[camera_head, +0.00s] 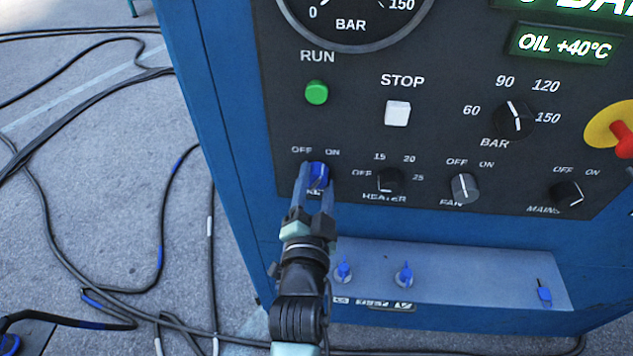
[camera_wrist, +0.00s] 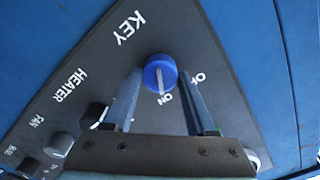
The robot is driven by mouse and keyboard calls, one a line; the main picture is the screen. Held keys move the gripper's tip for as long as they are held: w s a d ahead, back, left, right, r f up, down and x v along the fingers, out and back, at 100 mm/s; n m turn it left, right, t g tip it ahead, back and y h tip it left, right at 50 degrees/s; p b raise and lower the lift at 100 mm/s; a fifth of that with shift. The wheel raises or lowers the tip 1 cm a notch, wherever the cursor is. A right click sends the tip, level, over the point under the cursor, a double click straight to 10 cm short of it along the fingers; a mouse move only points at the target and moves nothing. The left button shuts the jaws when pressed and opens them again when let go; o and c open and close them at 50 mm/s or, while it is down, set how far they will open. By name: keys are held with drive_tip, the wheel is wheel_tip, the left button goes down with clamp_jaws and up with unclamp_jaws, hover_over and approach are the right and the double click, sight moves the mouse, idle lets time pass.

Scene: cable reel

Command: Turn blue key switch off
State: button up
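The blue key switch (camera_head: 319,171) is a round knob on the dark control panel, with OFF printed at its upper left and ON at its upper right in the head view. In the wrist view the blue key switch (camera_wrist: 158,72) shows a white line that points toward the ON label. My gripper (camera_head: 316,178) is at the knob, with one finger on each side of it. In the wrist view my gripper (camera_wrist: 159,74) is open, with gaps between the fingers and the knob. The KEY label is largely hidden by my gripper in the head view.
The heater knob (camera_head: 390,180) is close to the right of my gripper, then the fan knob (camera_head: 465,187) and mains knob (camera_head: 567,194). A green run button (camera_head: 317,92) and white stop button (camera_head: 397,113) are above. A ledge (camera_head: 470,282) with blue valves juts out below. Cables lie on the floor.

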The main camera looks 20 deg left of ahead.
clamp_jaws()
drive_tip(key=shift+n, duration=0.3)
drive_tip(key=n+p, duration=0.1)
drive_tip(key=n, duration=0.4)
drive_tip(key=shift+a+r+n, duration=0.1)
drive_tip(key=shift+n, duration=0.3)
drive_tip(key=n+p, duration=0.1)
drive_tip(key=n, duration=0.4)
drive_tip(key=shift+a, duration=0.1)
drive_tip(key=shift+n, duration=0.4)
drive_tip(key=shift+o, duration=2.4)
unclamp_jaws()
